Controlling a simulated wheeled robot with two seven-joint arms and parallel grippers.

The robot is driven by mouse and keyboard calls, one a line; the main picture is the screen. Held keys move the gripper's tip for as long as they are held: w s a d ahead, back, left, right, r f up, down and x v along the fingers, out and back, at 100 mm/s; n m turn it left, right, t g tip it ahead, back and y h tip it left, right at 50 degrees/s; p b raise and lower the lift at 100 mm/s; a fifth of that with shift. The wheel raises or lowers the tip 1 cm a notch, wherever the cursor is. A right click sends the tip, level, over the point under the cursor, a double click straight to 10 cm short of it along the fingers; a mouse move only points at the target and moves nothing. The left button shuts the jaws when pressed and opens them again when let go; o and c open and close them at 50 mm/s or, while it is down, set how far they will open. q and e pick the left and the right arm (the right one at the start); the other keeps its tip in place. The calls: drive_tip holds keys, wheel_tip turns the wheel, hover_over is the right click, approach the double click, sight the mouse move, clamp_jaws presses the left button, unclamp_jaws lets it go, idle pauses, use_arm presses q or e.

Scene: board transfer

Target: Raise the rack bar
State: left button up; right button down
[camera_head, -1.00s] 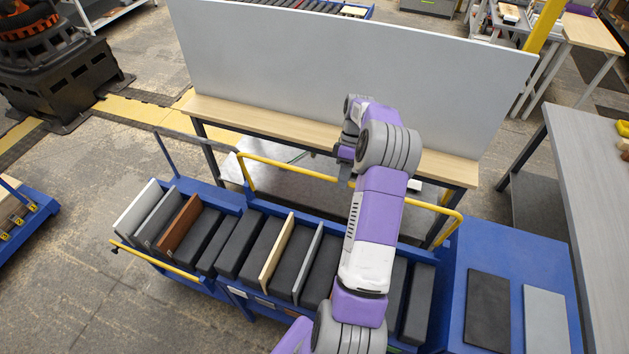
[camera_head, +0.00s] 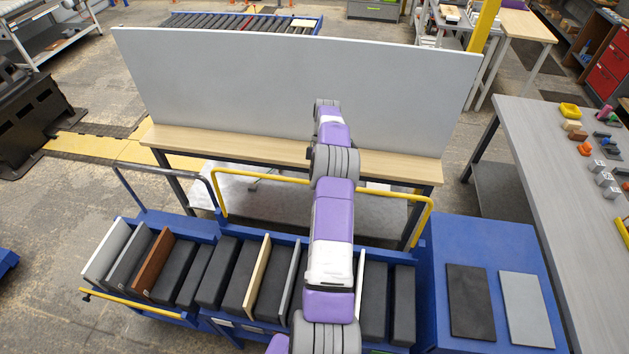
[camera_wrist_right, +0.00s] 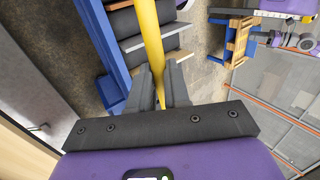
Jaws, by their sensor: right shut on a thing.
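The yellow rack bar (camera_head: 268,177) runs along the back of the blue rack in the head view, with bent ends at left and right. My right arm crosses in front of its middle and hides part of it. In the right wrist view the yellow bar (camera_wrist_right: 150,45) passes between the fingers of my right gripper (camera_wrist_right: 165,92), which is shut on it. In the head view this gripper is hidden behind my arm. My left gripper is in neither view.
The blue rack holds upright white (camera_head: 106,249), brown (camera_head: 153,260) and beige (camera_head: 257,275) boards between black blocks. A second yellow bar (camera_head: 135,304) is low at its front left. A bench with a tall grey panel (camera_head: 230,85) stands behind. A blue stand (camera_head: 437,260) is at right.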

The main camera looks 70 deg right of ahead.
drive_tip(key=shift+s+f, duration=0.35)
drive_tip(key=shift+f, duration=0.15)
drive_tip(key=c, duration=1.3)
unclamp_jaws()
drive_tip(key=shift+d, duration=0.1)
drive_tip(key=shift+c, duration=0.2)
drive_tip(key=shift+o, duration=1.2)
drive_tip(key=shift+d, duration=0.25)
wheel_tip(320, 180, up, 10)
drive_tip(key=shift+a+r, duration=0.15)
